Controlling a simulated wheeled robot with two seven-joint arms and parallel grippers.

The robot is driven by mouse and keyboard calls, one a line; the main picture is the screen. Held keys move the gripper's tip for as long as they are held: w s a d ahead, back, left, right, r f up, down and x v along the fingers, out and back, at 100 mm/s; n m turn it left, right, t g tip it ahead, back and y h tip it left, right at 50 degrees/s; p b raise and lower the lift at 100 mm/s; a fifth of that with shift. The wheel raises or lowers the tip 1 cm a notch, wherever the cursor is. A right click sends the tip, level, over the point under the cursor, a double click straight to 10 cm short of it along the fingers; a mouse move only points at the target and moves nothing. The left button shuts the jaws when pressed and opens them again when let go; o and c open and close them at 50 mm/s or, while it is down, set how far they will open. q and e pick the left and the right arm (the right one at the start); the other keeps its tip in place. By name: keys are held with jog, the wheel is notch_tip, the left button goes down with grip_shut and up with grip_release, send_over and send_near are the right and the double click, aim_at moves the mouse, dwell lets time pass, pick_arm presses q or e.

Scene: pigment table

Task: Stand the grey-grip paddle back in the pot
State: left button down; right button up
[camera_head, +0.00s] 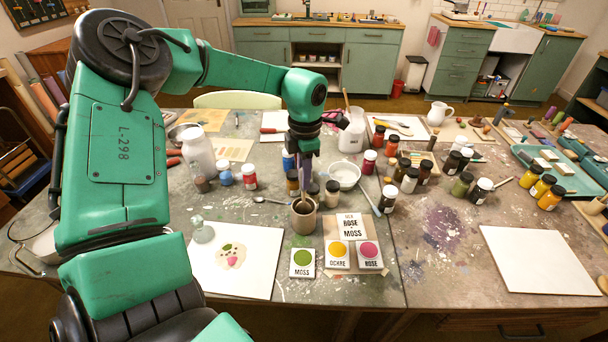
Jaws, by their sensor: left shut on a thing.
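My left gripper (304,158) is above the small brown pot (304,220) at the table's middle, pointing straight down. It is shut on a slim upright thing that I take to be the grey-grip paddle (304,182); the fingers hide much of it. Its lower end comes down to the pot's mouth, and I cannot tell how far inside it is. The pot stands upright, with a dark inside. My right gripper is not in view.
Moss, ochre and rose cards (302,263) lie in front of the pot. Dark-lidded jars (332,193) stand close behind it, with a white bowl (345,174) to the right. A white sheet (258,279) lies left; bare table (435,270) is right.

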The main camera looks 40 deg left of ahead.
pick_arm(q)
jog(key=c, duration=0.7)
grip_release()
jog(key=shift+o, duration=0.2)
notch_tip(320, 180, up, 15)
jog(key=b, duration=0.1)
jog(key=shift+f, duration=0.2)
jog(key=shift+w, duration=0.1)
